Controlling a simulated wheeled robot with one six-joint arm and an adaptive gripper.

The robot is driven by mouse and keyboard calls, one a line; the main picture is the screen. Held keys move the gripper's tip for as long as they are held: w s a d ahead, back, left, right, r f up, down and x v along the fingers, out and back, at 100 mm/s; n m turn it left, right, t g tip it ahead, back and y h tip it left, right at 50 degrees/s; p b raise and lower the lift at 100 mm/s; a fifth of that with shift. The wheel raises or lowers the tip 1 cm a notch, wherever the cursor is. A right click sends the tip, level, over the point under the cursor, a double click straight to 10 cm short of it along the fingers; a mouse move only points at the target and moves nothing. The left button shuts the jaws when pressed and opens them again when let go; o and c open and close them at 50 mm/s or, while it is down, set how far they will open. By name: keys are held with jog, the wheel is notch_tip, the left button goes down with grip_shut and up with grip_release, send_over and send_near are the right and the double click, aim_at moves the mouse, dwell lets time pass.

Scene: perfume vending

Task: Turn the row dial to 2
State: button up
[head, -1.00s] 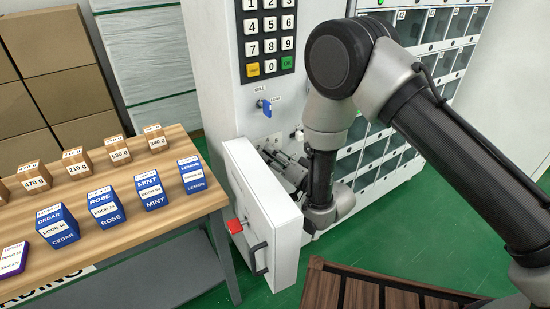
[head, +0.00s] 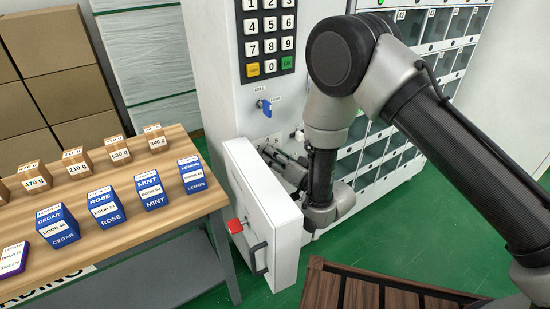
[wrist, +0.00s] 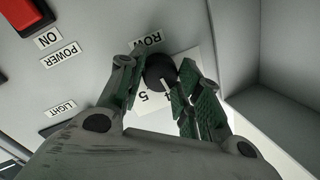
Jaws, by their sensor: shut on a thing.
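The row dial (wrist: 159,73) is a round black knob with a light pointer mark. It sits on a white plate (wrist: 150,104) labelled ROW, upside down in the wrist view. The digits 4 and 5 show near the pointer; the other numbers are hidden by the fingers and knob. My gripper (wrist: 160,82) has its green-padded fingers on both sides of the dial and is shut on it. In the head view my gripper (head: 290,168) reaches in behind the open white door, and the dial is hidden there.
The open white door (head: 262,215) with a red knob and dark handle stands close to my wrist. Beside the dial are a red switch (wrist: 24,14) and POWER and LIGHT labels. A side wall (wrist: 285,60) is at the right. A table (head: 130,235) holds several boxes.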

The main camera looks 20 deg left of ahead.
jog(key=shift+r+n+h, duration=0.1)
jog(key=shift+n+h, duration=0.5)
jog(key=shift+n, duration=3.3)
jog(key=o, duration=1)
jog(key=shift+o, duration=0.2)
jog(key=v, duration=1.2)
jog(key=shift+s+a, duration=0.1)
